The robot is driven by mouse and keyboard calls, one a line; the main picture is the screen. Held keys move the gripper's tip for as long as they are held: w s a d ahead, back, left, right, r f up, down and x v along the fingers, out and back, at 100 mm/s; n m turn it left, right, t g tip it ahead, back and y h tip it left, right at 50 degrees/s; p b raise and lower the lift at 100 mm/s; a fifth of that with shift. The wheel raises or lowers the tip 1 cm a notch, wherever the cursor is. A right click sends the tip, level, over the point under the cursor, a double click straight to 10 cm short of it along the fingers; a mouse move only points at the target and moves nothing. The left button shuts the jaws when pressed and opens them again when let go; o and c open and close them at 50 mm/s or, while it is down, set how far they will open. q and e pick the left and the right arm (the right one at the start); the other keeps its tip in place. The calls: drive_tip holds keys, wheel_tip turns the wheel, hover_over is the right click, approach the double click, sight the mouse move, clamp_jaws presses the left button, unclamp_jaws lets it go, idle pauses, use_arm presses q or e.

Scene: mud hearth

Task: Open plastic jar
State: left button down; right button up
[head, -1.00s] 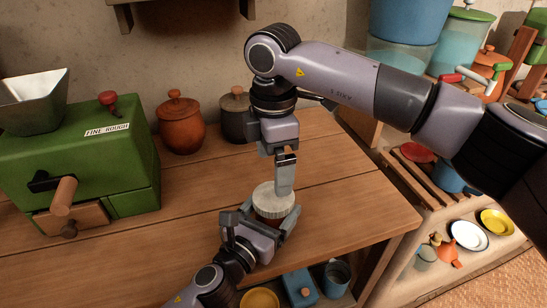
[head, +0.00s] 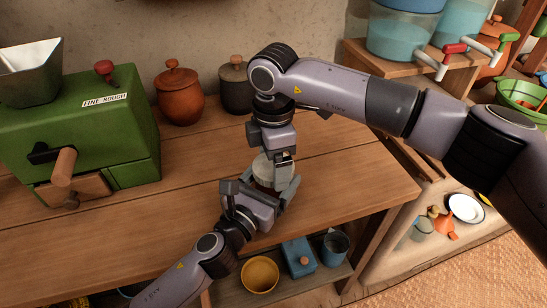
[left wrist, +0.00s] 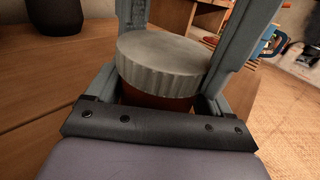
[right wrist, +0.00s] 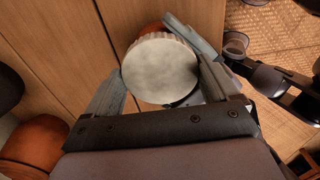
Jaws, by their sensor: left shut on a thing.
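The plastic jar (left wrist: 155,99) has a reddish-brown body and a wide pale-grey ribbed lid (head: 262,170). It stands upright at the front of the wooden worktop. My left gripper (head: 270,184) is shut on the jar body from the front, one finger on each side, below the lid. In the left wrist view the lid (left wrist: 163,62) sits on the jar. My right gripper (head: 284,163) points down over the jar. In the right wrist view its fingers are spread apart on either side of the lid (right wrist: 160,68); contact with the rim is unclear.
A green mill (head: 85,130) stands on the worktop (head: 350,190) at left. A brown clay pot (head: 179,95) and a dark pot (head: 234,90) stand behind the jar. A low shelf holds a yellow bowl (head: 260,274) and blue containers. The worktop right of the jar is clear.

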drive_tip(key=shift+c, duration=1.1)
